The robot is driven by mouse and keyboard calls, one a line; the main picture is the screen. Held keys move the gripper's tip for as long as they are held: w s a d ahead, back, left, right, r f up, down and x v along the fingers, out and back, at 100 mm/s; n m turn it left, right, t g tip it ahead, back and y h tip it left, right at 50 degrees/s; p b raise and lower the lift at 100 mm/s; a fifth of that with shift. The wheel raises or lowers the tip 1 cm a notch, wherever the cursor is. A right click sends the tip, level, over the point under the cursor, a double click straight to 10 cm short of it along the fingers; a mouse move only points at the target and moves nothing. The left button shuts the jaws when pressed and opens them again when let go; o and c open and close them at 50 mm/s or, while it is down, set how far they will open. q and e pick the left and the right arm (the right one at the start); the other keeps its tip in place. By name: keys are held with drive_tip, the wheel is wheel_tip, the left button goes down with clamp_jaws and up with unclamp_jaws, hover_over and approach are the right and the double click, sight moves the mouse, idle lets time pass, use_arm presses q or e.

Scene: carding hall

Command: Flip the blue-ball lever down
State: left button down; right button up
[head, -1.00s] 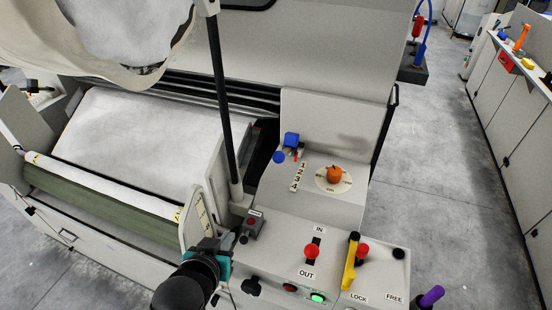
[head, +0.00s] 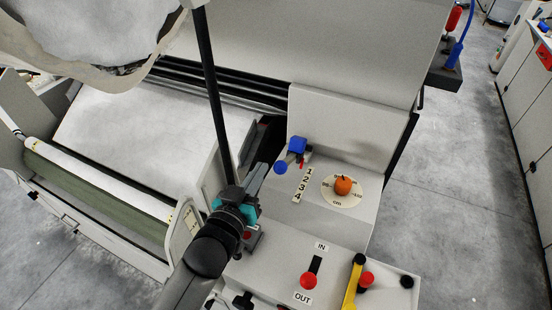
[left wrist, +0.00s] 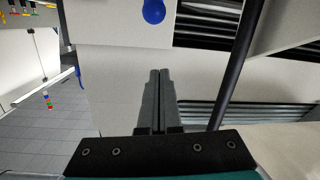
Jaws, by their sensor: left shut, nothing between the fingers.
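The blue-ball lever (head: 280,168) is on the control console, left of the 1-2-3-4 number strip. The depth gap is hard to judge in the head view. My right gripper is not in view.
An orange knob (head: 343,185) on a round dial is right of the number strip. A red-ball lever (head: 308,280) between IN and OUT and a yellow lever (head: 353,280) stand nearer. A dark upright post (head: 215,100) rises close to my left gripper.

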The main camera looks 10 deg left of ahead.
use_arm(q)
hover_over(275, 168)
drive_tip(key=w, duration=0.2)
drive_tip(key=shift+w+a+f, duration=0.1)
drive_tip(key=shift+a+f, duration=0.05)
drive_tip(key=shift+f, duration=0.35)
drive_tip(key=f, duration=0.1)
drive_tip(key=s+f, duration=0.1)
drive_tip(key=shift+s+f, duration=0.25)
drive_tip(key=shift+f, duration=0.1)
drive_tip(key=shift+s+d+f, duration=0.2)
drive_tip(key=shift+s+f, duration=0.1)
drive_tip(key=shift+f, duration=0.2)
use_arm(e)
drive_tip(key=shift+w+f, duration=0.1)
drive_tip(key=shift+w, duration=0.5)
use_arm(q)
drive_tip(key=s+f+t+b, duration=0.3)
drive_tip(key=f+b, duration=0.6)
drive_tip(key=b, duration=0.3)
drive_tip(key=shift+s+a+b, duration=0.25)
drive_tip(key=shift+a+b, duration=0.1)
drive_tip(key=shift+a, duration=0.05)
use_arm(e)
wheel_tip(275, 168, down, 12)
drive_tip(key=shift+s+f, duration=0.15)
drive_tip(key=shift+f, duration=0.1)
use_arm(q)
drive_tip(key=shift+r, duration=0.1)
